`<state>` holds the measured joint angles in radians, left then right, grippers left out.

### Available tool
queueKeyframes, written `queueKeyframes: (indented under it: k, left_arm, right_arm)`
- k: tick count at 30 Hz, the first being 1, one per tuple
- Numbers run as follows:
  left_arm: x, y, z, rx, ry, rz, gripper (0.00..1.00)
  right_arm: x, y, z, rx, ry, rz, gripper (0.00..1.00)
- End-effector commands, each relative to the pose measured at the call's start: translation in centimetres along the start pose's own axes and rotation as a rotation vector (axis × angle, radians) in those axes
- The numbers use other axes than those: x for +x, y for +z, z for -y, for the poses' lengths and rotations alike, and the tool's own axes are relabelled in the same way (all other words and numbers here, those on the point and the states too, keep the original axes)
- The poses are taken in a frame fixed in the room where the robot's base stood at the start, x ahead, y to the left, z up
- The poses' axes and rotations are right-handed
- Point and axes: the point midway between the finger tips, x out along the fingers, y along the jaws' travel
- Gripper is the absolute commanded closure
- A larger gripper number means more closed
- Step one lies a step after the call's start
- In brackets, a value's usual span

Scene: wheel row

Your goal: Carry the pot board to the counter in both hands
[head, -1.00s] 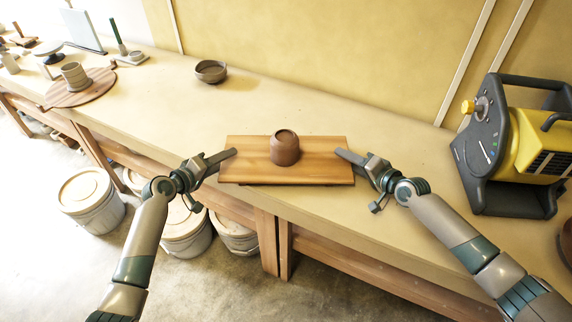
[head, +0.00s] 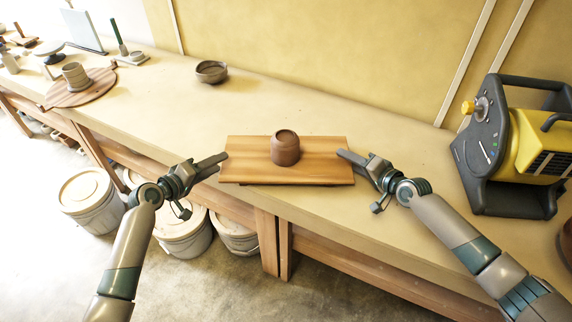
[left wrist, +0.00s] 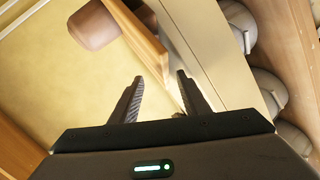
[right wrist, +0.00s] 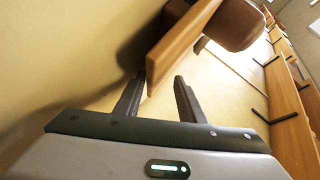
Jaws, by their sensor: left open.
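The pot board (head: 240,165) is a flat wooden plank at the counter's front edge, its front left corner near or over the edge. A brown pot (head: 285,150) stands upright on its middle. My left gripper (head: 224,156) is open and empty, just off the board's left end; the left wrist view shows the board (left wrist: 140,40) beyond the fingertips. My right gripper (head: 341,152) is at the right end. In the right wrist view its fingers are apart and the board's end (right wrist: 170,50) is at the fingertips; whether it reaches between them is unclear.
The counter (head: 330,115) is clear behind the board. A small bowl (head: 211,72) and a round board (head: 85,92) with a pot (head: 75,75) stand to the left. A yellow and grey machine (head: 520,145) stands at the right. Lidded buckets (head: 88,200) are below.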

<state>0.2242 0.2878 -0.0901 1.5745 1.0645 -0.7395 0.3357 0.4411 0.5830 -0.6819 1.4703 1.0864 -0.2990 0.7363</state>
Motion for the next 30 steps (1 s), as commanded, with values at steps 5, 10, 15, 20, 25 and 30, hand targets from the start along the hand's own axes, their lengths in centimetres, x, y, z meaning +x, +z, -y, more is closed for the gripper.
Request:
queueKeyframes:
  k: [5,10,15,20,25,30]
  left_arm:
    - [-2.4,0.1,-0.1,0.003,0.001,0.001,0.58]
    - [-4.0,0.0,-0.2,0.001,0.004,0.0,0.58]
    - [-4.6,0.0,-0.3,0.0,0.005,0.0,0.58]
    - [-4.7,0.0,-0.3,0.0,0.006,0.0,0.58]
    - [-4.6,0.0,-0.3,0.0,0.006,0.0,0.58]
    - [-4.6,0.0,-0.3,0.0,0.006,0.0,0.58]
  right_arm:
    - [-0.1,0.1,-0.5,-0.001,0.009,0.002,0.58]
    - [-0.1,0.1,-0.5,-0.001,0.009,0.002,0.58]
    - [-0.1,0.1,-0.5,-0.001,0.009,0.002,0.58]
    - [-0.1,0.1,-0.5,-0.001,0.009,0.002,0.58]
    - [-0.1,0.1,-0.5,-0.001,0.009,0.002,0.58]
    - [-0.6,0.1,-0.6,-0.001,0.01,0.002,0.58]
